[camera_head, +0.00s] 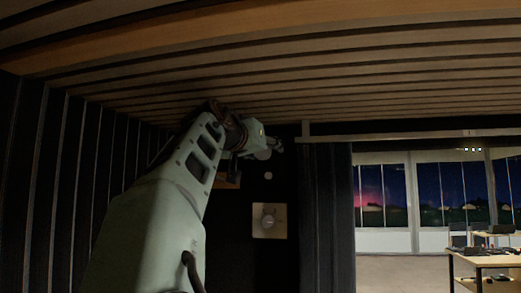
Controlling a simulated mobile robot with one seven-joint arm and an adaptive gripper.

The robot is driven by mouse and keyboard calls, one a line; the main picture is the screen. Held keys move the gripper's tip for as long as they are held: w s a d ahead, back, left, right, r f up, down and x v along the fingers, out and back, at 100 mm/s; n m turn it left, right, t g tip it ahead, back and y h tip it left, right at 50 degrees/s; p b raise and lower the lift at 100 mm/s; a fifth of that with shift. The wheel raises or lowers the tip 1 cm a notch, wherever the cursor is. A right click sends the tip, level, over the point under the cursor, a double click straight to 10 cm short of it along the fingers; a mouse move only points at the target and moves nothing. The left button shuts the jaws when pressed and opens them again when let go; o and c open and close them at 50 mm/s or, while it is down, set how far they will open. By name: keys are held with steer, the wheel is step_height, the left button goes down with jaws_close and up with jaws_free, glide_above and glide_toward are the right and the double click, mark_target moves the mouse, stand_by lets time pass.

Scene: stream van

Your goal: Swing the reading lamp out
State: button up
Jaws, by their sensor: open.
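My arm reaches up from the lower left, and my gripper (268,149) is at its far end, high by the dark back wall under the slatted ceiling. The gripper is small and dim here; it is open, and I see nothing held in it. No reading lamp can be made out for certain; it may be hidden behind my arm and gripper. Below the gripper, a beige square plate with a round grey knob (268,220) is on the wall. A small pale disc (268,175) is between the plate and the gripper.
The slatted wooden ceiling (300,60) is close above my arm. Dark ribbed panels (60,190) line the left. A dark curtain (327,220) hangs right of the plate under a rail (410,136). Beyond are windows and a desk (490,262). A wooden piece (231,180) is partly behind my arm.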

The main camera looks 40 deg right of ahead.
steer(key=shift+a, duration=0.1)
steer(key=shift+s+a, duration=0.2)
steer(key=shift+a, duration=0.3)
steer(key=v, duration=1)
steer(key=shift+s+a, duration=0.25)
steer(key=shift+s, duration=0.15)
